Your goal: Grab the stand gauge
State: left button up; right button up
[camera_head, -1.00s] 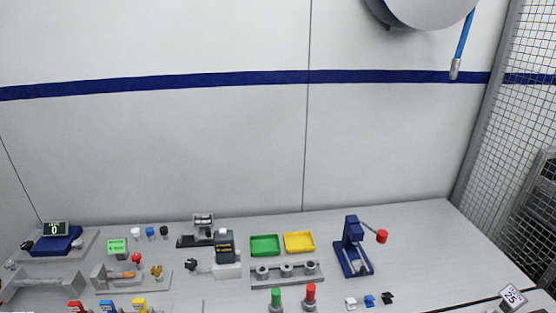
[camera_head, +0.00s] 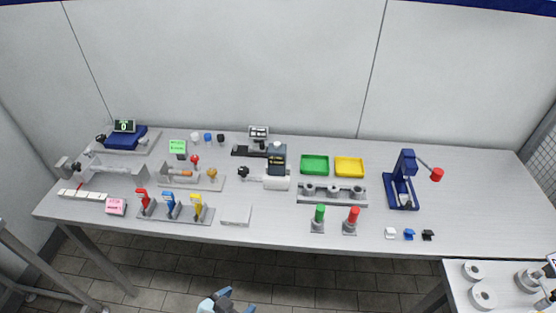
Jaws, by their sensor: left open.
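No item on the table is clearly labelled as the stand gauge. Small instruments that could be it are a dark stand with a small display (camera_head: 259,132) at the back middle, a green-screen device (camera_head: 178,147) to its left, and a pink-screen device (camera_head: 116,206) at the front left. I cannot tell which one is meant. My left gripper (camera_head: 232,298) shows at the bottom edge, open, in front of the table and well apart from all of these. Most of it is cut off by the frame. My right gripper is not in view.
The long grey table (camera_head: 290,232) carries a blue scale (camera_head: 126,140), red, blue and yellow handled tools (camera_head: 170,207), green (camera_head: 315,165) and yellow (camera_head: 349,167) trays, and a blue press (camera_head: 401,183). A second table (camera_head: 459,297) stands at the lower right. The table's right end is bare.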

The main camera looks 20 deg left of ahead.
aim_at(276, 158)
jog(key=i+l, duration=0.2)
jog(key=i+l+u, duration=0.2)
jog(key=u, duration=0.2)
jog(key=i+l+u, duration=0.15)
jog(key=l+u, duration=0.25)
jog(key=j, duration=0.15)
